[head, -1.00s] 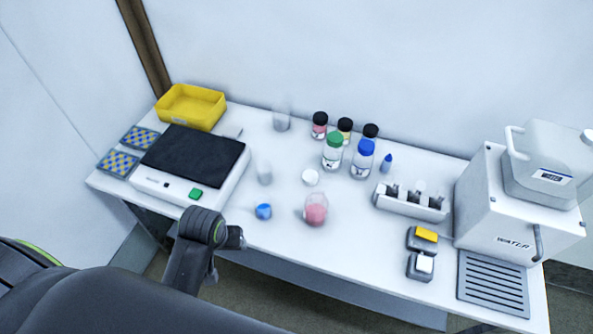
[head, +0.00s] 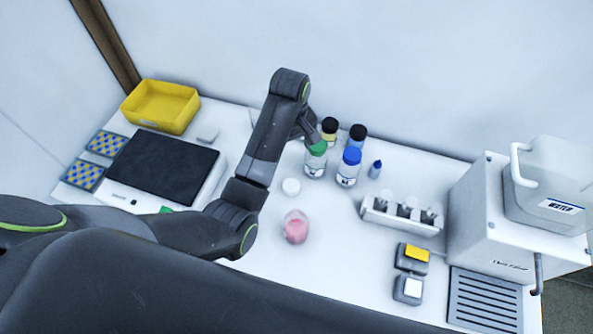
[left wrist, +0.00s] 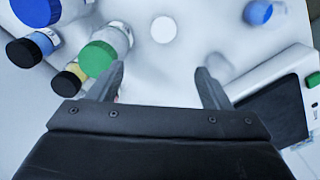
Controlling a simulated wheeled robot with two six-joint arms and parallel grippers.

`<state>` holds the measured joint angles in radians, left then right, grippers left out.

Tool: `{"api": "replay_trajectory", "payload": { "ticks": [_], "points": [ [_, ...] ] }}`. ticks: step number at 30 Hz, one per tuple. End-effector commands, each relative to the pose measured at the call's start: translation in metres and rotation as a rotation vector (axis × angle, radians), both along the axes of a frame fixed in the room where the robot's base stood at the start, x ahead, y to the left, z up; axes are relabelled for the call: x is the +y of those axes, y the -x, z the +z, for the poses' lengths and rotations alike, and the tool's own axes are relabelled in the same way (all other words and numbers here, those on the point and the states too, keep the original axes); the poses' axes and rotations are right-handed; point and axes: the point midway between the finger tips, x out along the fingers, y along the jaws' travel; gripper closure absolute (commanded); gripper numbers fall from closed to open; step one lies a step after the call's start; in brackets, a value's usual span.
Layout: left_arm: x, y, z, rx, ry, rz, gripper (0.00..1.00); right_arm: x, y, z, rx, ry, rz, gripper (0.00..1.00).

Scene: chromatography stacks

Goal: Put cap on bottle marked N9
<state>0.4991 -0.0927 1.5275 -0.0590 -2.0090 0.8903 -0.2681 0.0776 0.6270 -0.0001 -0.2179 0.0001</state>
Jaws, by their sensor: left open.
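No marking N9 can be read on any bottle. A green-capped bottle (head: 315,164) and a blue-capped bottle (head: 347,172) stand upright at the middle back. A white round cap-like disc (head: 291,187) lies on the table; it also shows in the left wrist view (left wrist: 163,29). A small vessel with pink contents (head: 295,228) stands in front of it. My left gripper (left wrist: 160,78) is open and empty above the table. One finger overlaps the green-capped bottle (left wrist: 98,58) in the left wrist view; contact cannot be told. My right gripper is not in view.
Black-capped bottles (head: 357,137) stand behind, near the wall. A vial rack (head: 402,213) and the water machine (head: 515,215) are at right. The black-topped device (head: 163,165) and yellow bin (head: 160,106) are at left. A blue piece (left wrist: 258,12) lies on the table.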

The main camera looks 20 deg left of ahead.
Motion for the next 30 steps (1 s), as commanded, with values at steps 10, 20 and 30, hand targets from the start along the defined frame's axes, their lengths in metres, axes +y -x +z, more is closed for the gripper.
{"api": "replay_trajectory", "payload": {
  "ticks": [10, 20, 30],
  "points": [
    [-0.001, -0.001, 0.001, 0.001, 0.0, 0.001, 0.28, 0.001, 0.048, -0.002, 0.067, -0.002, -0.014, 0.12],
    [-0.001, 0.0, -0.028, 0.001, 0.0, 0.001, 0.28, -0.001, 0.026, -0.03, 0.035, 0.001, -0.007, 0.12],
    [-0.001, 0.001, -0.092, 0.006, 0.0, 0.001, 0.28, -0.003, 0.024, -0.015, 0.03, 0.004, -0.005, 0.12]
  ]
}}
